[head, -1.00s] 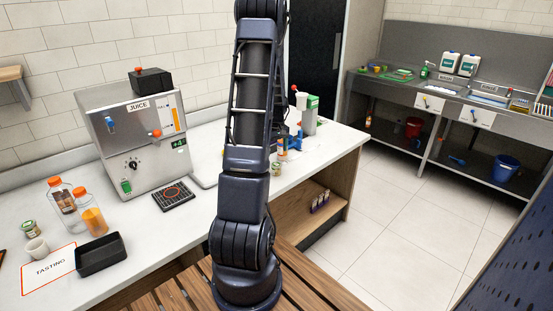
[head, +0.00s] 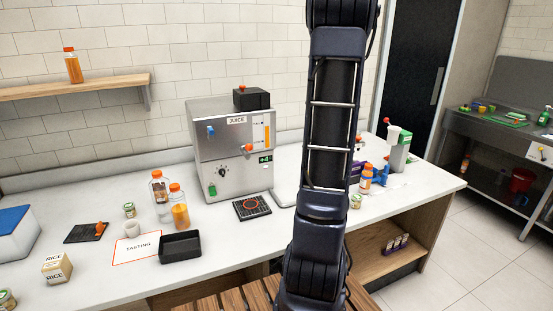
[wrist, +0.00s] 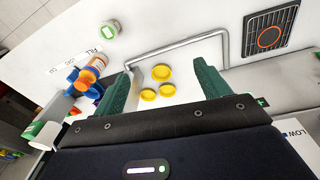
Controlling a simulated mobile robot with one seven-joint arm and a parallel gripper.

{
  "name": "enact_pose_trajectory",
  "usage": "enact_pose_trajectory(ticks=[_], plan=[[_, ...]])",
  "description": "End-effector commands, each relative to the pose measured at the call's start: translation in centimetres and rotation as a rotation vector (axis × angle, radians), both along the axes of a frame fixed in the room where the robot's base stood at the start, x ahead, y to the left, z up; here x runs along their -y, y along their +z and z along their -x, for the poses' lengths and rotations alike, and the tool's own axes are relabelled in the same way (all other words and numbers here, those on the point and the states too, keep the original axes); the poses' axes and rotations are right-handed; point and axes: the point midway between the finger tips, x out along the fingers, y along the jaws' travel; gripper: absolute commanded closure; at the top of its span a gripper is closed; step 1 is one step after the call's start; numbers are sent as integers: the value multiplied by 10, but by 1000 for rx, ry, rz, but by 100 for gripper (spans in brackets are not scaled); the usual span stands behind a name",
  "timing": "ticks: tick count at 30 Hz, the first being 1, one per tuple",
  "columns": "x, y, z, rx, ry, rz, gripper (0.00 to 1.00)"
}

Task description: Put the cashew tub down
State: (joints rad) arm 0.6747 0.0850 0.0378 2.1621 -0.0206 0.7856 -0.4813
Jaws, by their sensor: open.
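No label readable as cashew shows. A small tub with a green label (wrist: 110,30) stands upright on the white counter (wrist: 200,20), at the top left of the wrist view. It also shows in the head view (head: 355,201), just right of my arm. Similar small tubs stand farther left, one behind the white cup (head: 129,210) and one at the lower left edge (head: 6,299). My gripper (wrist: 163,68) is open and empty, its green fingers wide apart. The tub is beyond the left finger, not between the fingers. My arm hides the gripper in the head view.
Yellow caps (wrist: 161,72) and a grey metal bar (wrist: 180,43) lie below my gripper. An orange-capped bottle (wrist: 92,70) and blue clamp-like parts are left of it. The juice machine (head: 230,150), black tray (head: 180,247) and juice bottles (head: 179,206) occupy the counter left of my arm.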

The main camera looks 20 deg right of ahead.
Motion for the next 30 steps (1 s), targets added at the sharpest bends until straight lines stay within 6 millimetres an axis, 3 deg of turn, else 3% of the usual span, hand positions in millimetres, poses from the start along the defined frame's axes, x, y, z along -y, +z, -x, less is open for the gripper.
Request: enact_pose_trajectory(ticks=[1,6,15,24,30], plan=[[-21,14,0,15,12,9,25],[-82,49,9,56,34,25,25],[-179,94,47,136,72,34,25],[-257,118,105,222,112,17,25],[-295,123,148,275,138,-8,25]])
